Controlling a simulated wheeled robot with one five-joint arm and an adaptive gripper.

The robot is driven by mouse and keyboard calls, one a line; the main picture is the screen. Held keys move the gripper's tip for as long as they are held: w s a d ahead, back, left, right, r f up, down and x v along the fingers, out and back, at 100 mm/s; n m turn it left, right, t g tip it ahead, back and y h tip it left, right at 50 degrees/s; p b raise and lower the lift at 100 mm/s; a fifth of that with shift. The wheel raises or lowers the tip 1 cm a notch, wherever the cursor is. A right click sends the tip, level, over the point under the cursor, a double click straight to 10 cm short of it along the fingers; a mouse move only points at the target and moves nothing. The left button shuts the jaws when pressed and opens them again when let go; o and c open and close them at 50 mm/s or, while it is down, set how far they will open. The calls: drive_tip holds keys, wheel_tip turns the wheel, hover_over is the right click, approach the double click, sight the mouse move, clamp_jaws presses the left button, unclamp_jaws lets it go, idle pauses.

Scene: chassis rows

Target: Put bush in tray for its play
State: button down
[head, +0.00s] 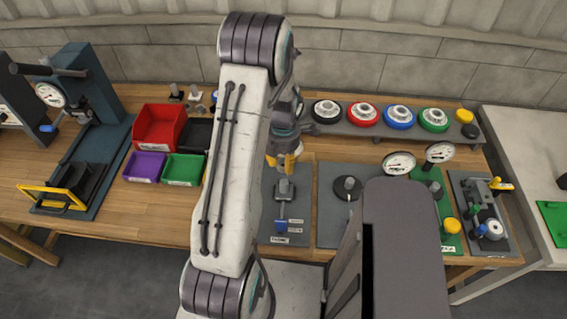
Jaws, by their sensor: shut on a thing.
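My gripper (284,162), with yellow fingers, points down over a dark grey plate near the middle of the bench. It is shut on a small grey part, seemingly the bush (284,186), at a block on that plate. Whether the part is seated or lifted cannot be told, and the fingers partly hide it. Left of my arm are a red tray (158,126), a purple tray (144,167), a green tray (183,169) and a black tray (196,135) partly hidden by my arm. Their labels are too small to read.
A dial gauge stand (95,100) stands at the left. A rack with several coloured ring gauges (388,128) runs along the back right. Two dials (400,163) and a fixture plate (487,215) are at the right. Bare wood shows at front left.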

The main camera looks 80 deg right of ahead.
drive_tip(key=shift+r, duration=1.8)
